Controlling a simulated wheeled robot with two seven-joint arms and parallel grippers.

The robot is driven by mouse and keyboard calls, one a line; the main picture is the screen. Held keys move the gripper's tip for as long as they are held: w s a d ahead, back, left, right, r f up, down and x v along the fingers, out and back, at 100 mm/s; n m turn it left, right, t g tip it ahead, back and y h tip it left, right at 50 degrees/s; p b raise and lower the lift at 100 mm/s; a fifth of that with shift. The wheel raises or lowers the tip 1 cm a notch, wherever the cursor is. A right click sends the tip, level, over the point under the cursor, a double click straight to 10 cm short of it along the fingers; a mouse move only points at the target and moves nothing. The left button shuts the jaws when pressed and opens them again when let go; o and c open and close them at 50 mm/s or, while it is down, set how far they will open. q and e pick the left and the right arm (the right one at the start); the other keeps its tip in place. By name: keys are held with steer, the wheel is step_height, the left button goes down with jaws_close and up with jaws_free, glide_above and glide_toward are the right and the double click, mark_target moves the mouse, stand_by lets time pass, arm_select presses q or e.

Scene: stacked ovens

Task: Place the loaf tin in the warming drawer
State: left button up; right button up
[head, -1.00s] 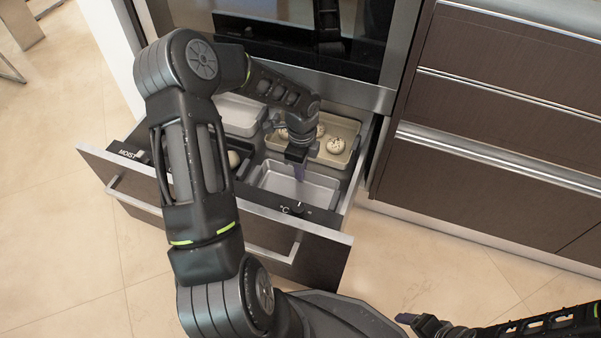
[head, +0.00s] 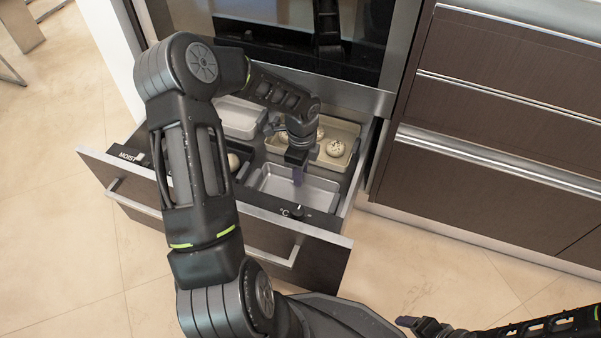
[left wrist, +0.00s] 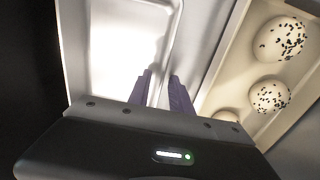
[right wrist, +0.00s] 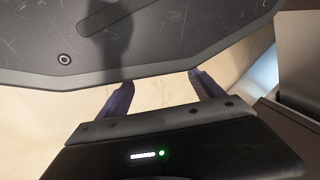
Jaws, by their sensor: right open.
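The loaf tin (head: 283,184), a light silver-grey rectangular pan, sits inside the open warming drawer (head: 208,232) at its front right. It looks level; whether it rests on the drawer floor is hidden. My left gripper (head: 298,177) reaches down to it from above. In the left wrist view, the two purple fingers (left wrist: 161,82) stand a small gap apart, on either side of the tin's rim. I cannot tell whether they press on it. The tin (left wrist: 120,50) looks empty there. My right gripper (right wrist: 160,84) is open and empty, low at the right, away from the drawer.
A tan tray (head: 347,131) with speckled round buns is behind the tin. A pale container (head: 240,113) is at the drawer's back left, and a round item (head: 233,160) lies left of the tin. The oven stands above; closed cabinet drawers (head: 500,140) are at the right.

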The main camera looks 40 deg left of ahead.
arm_select(q)
step_height(320, 180, up, 12)
steer(key=p, duration=0.5)
steer(key=shift+w, duration=0.25)
steer(key=shift+a, duration=0.1)
